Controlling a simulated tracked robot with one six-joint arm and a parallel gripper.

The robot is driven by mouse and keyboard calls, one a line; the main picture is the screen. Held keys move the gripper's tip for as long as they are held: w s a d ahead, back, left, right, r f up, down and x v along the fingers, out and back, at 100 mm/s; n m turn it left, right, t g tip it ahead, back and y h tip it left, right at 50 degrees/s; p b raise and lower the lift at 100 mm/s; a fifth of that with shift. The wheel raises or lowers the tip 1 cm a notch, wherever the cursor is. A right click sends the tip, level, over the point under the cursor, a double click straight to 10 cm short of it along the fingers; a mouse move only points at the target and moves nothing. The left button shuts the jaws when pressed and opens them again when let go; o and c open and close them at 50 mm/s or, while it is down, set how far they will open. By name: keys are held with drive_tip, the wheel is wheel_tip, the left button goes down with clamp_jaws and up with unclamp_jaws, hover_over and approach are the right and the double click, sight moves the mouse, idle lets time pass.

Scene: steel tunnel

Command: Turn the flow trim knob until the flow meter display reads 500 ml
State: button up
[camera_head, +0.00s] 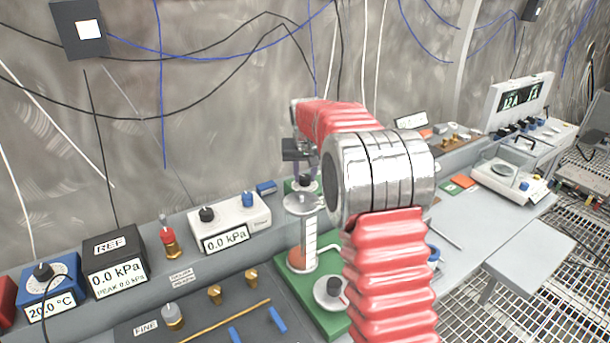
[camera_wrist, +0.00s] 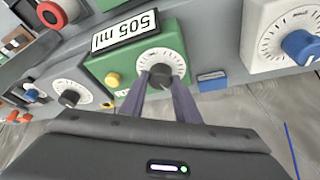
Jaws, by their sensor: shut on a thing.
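In the wrist view the flow meter is a green box (camera_wrist: 99,70) with a white display (camera_wrist: 125,29) that reads 505 ml, seen upside down. The black flow trim knob (camera_wrist: 160,73) sits on a white dial with tick marks beside it. My gripper (camera_wrist: 163,80) is shut on this knob, with one finger on each side. In the head view my gripper (camera_head: 299,163) reaches down onto the small black knob (camera_head: 304,182) from above. I cannot make out the flow meter display there.
Another black knob (camera_wrist: 69,98) on a white dial and a blue knob (camera_wrist: 300,46) flank the green box. A glass cylinder (camera_head: 306,240) stands below my gripper. A 0.0 kPa unit (camera_head: 228,222) and a REF box (camera_head: 113,262) stand to the left.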

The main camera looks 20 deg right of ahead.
drive_tip(key=shift+d+n+y, duration=0.1)
drive_tip(key=shift+n+y, duration=0.4)
drive_tip(key=shift+n, duration=0.6)
drive_tip(key=o, duration=1)
drive_tip(key=shift+o, duration=0.2)
drive_tip(key=v, duration=1.3)
drive_tip(key=shift+s+r, duration=0.2)
drive_tip(key=shift+r, duration=0.15)
